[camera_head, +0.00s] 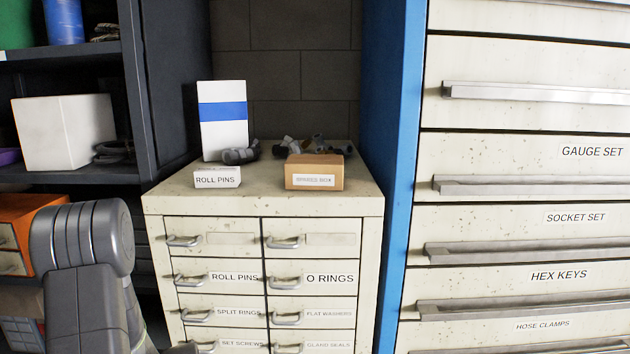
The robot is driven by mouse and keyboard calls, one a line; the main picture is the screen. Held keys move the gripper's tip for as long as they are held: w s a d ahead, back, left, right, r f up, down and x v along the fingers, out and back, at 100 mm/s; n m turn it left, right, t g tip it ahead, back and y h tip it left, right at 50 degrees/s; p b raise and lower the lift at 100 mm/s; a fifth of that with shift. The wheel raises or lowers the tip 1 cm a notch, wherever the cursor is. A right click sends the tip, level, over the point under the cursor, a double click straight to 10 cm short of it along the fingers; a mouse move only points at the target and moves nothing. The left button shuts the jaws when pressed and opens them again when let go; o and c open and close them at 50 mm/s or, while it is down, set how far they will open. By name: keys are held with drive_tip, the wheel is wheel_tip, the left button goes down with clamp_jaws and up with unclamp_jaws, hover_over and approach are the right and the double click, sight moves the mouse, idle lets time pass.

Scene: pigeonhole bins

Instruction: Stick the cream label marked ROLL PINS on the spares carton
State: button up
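A small pale block or card with a face reading ROLL PINS (217,178) stands at the front left of the top of the cream drawer cabinet (165,203). A brown carton (315,165) sits to its right, near the front edge, apart from it. The carton's front bears a pale label whose small print is hard to read. Another label reading ROLL PINS (234,277) is on a left-column drawer. My grey arm rises at the lower left, in front of the cabinet's left side; my gripper is not in view.
A white box with a blue band (223,135) and several dark grey fittings (287,148) stand behind the block and carton. A blue upright (392,150) and large drawers (525,155) bound the right. A dark shelf with a white box (62,132) is at left.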

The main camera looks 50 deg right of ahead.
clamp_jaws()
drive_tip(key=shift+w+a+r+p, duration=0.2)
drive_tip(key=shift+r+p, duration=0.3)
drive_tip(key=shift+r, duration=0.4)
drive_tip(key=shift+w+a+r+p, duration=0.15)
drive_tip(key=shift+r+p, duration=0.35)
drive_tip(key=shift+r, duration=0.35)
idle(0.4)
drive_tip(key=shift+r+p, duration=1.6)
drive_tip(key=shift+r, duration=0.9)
